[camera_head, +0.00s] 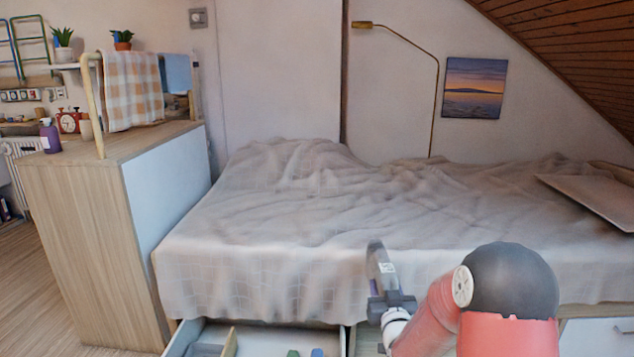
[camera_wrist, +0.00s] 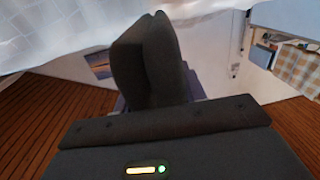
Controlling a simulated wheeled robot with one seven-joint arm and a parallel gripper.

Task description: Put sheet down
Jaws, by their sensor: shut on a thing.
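The pale grey sheet (camera_head: 300,235) lies rumpled over the whole bed, with a raised heap at the back left. Its checked front part hangs over the front edge of the bed. My gripper (camera_head: 376,250) is at this front edge, fingers pointing up against the hanging cloth. In the wrist view the sheet (camera_wrist: 60,35) fills the top left, and the dark fingers of my gripper (camera_wrist: 150,40) are together at the cloth's edge. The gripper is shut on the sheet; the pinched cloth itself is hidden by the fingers.
An open drawer (camera_head: 185,340) below the sheet's front edge holds small green and blue things. A wooden cabinet (camera_head: 80,215) stands left of the bed, with a checked towel (camera_head: 132,90) on a rail. A flat pale panel (camera_head: 595,197) lies on the bed at right.

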